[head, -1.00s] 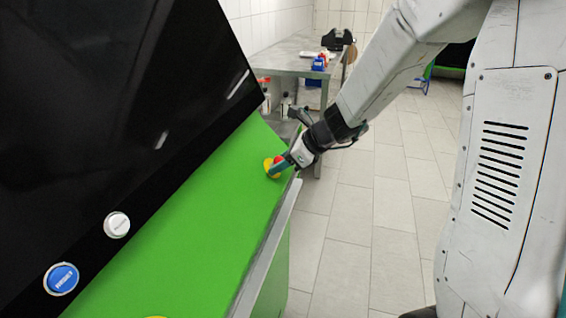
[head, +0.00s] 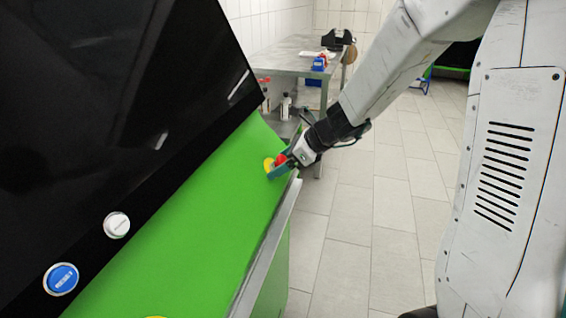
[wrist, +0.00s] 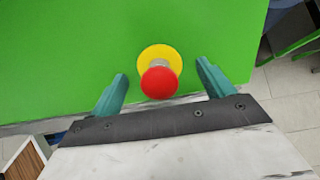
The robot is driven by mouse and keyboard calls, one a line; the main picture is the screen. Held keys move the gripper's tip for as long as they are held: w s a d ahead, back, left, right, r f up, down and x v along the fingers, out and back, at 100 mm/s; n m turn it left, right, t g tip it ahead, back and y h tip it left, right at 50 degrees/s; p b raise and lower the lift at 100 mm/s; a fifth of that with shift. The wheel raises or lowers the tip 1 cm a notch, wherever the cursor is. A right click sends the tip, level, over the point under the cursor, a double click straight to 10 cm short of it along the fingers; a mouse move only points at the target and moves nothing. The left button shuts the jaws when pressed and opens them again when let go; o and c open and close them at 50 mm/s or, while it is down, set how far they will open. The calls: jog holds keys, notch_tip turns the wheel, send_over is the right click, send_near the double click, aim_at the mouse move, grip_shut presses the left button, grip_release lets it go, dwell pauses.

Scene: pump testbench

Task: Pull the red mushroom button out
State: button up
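The red mushroom button (wrist: 159,83) stands on a round yellow plate (wrist: 158,58) on the green panel. In the wrist view a grey stem shows between its red head and the plate. My gripper (wrist: 161,84) is open, with one teal finger on each side of the red head and a visible gap at both sides. In the head view my gripper (head: 279,166) is at the far right edge of the panel, around the red button (head: 280,160). The yellow plate is partly hidden there by a finger.
The green panel (head: 190,225) slopes beside a black screen (head: 100,110). A white button (head: 117,225) and a blue button (head: 61,279) sit along the screen's lower edge. A metal table (head: 300,55) with small items stands behind. Tiled floor at right is clear.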

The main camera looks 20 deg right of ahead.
jog(key=o, duration=0.3)
jog(key=shift+d+r, duration=0.1)
jog(key=v, duration=0.6)
jog(key=shift+s+d+r, duration=0.2)
jog(key=shift+r, duration=0.05)
dwell(0.5)
